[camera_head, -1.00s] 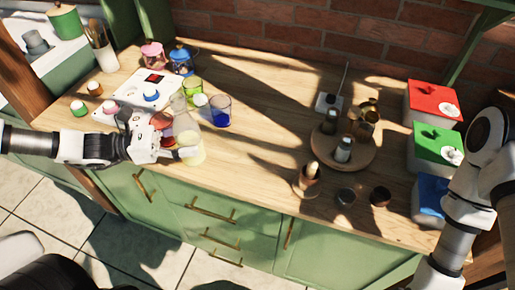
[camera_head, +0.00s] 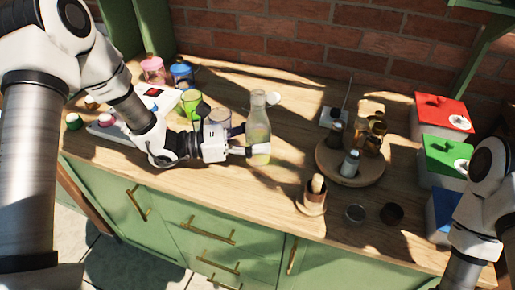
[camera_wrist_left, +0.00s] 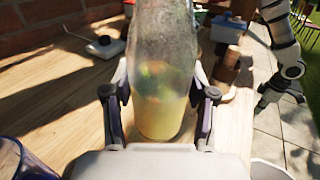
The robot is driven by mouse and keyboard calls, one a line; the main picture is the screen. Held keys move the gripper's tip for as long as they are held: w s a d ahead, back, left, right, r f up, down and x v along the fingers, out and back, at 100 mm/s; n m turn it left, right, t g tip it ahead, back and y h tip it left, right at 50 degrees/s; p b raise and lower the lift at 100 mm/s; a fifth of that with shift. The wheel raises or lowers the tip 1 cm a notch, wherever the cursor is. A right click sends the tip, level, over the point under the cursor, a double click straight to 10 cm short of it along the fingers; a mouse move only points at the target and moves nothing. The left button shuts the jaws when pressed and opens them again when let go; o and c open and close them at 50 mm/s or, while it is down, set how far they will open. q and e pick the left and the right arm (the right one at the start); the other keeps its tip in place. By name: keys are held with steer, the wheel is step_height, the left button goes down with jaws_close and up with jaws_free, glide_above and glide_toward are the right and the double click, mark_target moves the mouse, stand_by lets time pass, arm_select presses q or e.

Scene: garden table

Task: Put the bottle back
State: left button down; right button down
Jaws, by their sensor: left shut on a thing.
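A clear glass bottle (camera_head: 259,125) with pale yellow liquid in its lower part is upright near the middle of the wooden counter. My left gripper (camera_head: 252,152) is shut on its lower body. The left wrist view shows the bottle (camera_wrist_left: 163,75) between the two fingers (camera_wrist_left: 160,115). I cannot tell whether its base touches the counter. A round wooden tray (camera_head: 337,178) to its right carries several small bottles and jars. My right arm is at the right edge of the head view; its gripper (camera_wrist_left: 278,92) shows small and dark in the left wrist view.
Coloured glasses, including a green one (camera_head: 191,100), and a white device (camera_head: 125,118) stand to the left. A wooden cup (camera_head: 314,198) and two small bowls stand near the front edge. Lidded boxes, one red (camera_head: 443,110), stand at right. Counter behind the bottle is fairly clear.

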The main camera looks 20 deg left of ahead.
arm_select(q)
step_height(320, 180, down, 3)
steer(key=shift+a+f, duration=0.1)
steer(key=shift+f, duration=0.1)
steer(key=shift+f, duration=0.15)
steer(key=shift+c, duration=1.7)
jaws_free()
